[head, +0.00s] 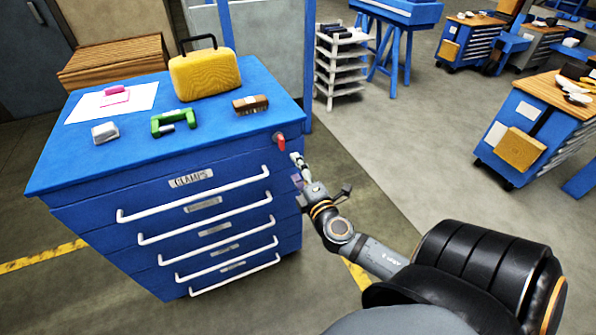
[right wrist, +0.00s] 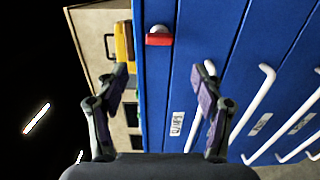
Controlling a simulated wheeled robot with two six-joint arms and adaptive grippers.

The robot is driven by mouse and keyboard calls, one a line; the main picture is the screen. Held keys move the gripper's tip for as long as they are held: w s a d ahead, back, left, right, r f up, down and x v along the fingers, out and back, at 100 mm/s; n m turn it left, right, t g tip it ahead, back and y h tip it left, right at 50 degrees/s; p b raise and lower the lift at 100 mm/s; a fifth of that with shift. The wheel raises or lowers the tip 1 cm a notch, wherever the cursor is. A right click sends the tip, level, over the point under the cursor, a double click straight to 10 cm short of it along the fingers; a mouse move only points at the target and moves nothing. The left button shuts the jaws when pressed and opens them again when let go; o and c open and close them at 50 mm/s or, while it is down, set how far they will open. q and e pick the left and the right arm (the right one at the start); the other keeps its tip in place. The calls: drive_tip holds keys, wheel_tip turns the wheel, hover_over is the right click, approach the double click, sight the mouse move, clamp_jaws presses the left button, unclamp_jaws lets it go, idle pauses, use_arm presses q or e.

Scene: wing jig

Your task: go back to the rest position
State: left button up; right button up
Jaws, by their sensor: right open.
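My right gripper (head: 300,172) is in front of the right front corner of a blue drawer cabinet (head: 100,215), below a red knob (head: 279,141). In the right wrist view the gripper (right wrist: 160,105) has its two fingers spread wide with nothing between them. The red knob also shows in that view (right wrist: 159,36), beyond the fingers. White drawer handles (head: 200,197) run across the cabinet front, and all drawers look closed. The left gripper is not in view.
On the cabinet top are a yellow case (head: 205,76), a green clamp (head: 175,123), a brown brush-like block (head: 250,104), a grey block (head: 105,132) and a pink item (head: 114,95) on paper. A white rack (head: 342,65) stands behind.

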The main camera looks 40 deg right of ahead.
drive_tip(key=shift+s+a, duration=0.1)
drive_tip(key=shift+s, duration=0.2)
drive_tip(key=s+d+f+m+g, duration=0.2)
drive_tip(key=s+f+m+g, duration=0.15)
drive_tip(key=f, duration=0.85)
drive_tip(key=s+d+f+m+g, duration=0.2)
drive_tip(key=s+f+g, duration=0.15)
drive_tip(key=f, duration=0.85)
drive_tip(key=s+d+f+m+g, duration=0.25)
drive_tip(key=s+f, duration=0.25)
drive_tip(key=f, duration=0.7)
drive_tip(key=s+a+f+m+g+y, duration=0.1)
drive_tip(key=s+a+f+m+g, duration=0.2)
drive_tip(key=s+a+f, duration=0.3)
drive_tip(key=s+a+f+m+g+y, duration=0.2)
drive_tip(key=s+a+f+m+g, duration=0.2)
drive_tip(key=s+f, duration=0.9)
drive_tip(key=s+a, duration=0.2)
drive_tip(key=s, duration=0.4)
drive_tip(key=shift+s, duration=0.15)
drive_tip(key=shift+a, duration=0.1)
